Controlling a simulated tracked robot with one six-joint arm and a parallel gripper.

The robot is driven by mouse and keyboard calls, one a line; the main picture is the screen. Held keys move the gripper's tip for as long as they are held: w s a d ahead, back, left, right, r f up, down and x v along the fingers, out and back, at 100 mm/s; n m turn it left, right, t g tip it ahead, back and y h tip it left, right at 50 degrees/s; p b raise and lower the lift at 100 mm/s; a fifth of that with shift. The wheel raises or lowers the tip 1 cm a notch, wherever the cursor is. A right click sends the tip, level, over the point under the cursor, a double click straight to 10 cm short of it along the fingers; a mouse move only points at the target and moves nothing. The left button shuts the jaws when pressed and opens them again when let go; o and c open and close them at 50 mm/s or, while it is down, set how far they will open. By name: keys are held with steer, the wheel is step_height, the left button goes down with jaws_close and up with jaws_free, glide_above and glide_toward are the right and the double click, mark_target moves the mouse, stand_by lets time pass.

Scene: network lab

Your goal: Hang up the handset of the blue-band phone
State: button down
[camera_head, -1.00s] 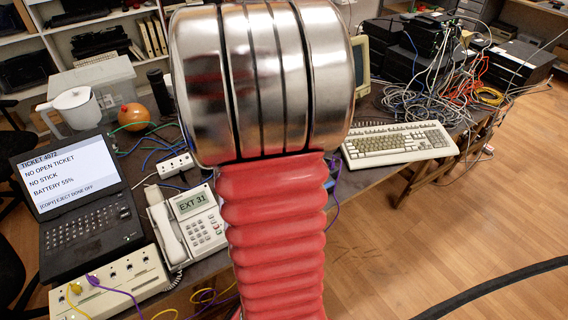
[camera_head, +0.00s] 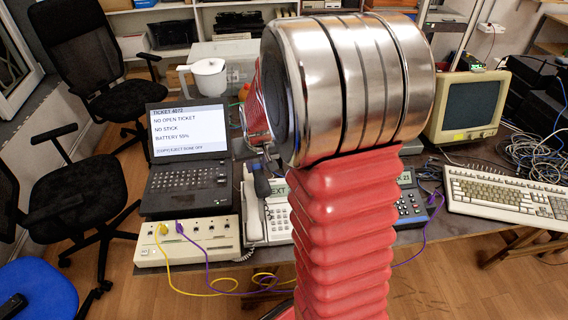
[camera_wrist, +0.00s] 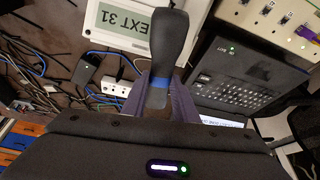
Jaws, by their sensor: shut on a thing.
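My gripper (camera_wrist: 158,97) is shut on a dark handset (camera_wrist: 162,45) with a blue band near the jaws. In the wrist view the handset's free end reaches over the edge of a white phone's EXT 31 display (camera_wrist: 128,30). In the head view the handset (camera_head: 262,184) hangs below my gripper (camera_head: 262,163), in front of or above the white phone (camera_head: 280,217); I cannot tell whether they touch. The white phone has its own white handset (camera_head: 252,212) at its left. A dark blue phone (camera_head: 408,207) stands right of my arm, its left part and cradle hidden.
An open laptop (camera_head: 187,187) and a beige box with cables (camera_head: 190,240) stand left of the white phone. A keyboard (camera_head: 505,192) and monitor (camera_head: 468,105) are at right. A white jug (camera_head: 208,76) stands behind. Power strips and cables clutter the desk.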

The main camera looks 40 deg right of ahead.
steer(key=w+a+n, duration=0.2)
steer(key=a, duration=0.7)
steer(key=w+a+n+y, duration=0.1)
steer(key=w+a+n, duration=0.1)
steer(key=a, duration=0.8)
steer(key=shift+w+a+f+y, duration=0.2)
steer(key=shift+w+f+y, duration=0.15)
steer(key=shift+w, duration=0.2)
steer(key=shift+s, duration=0.1)
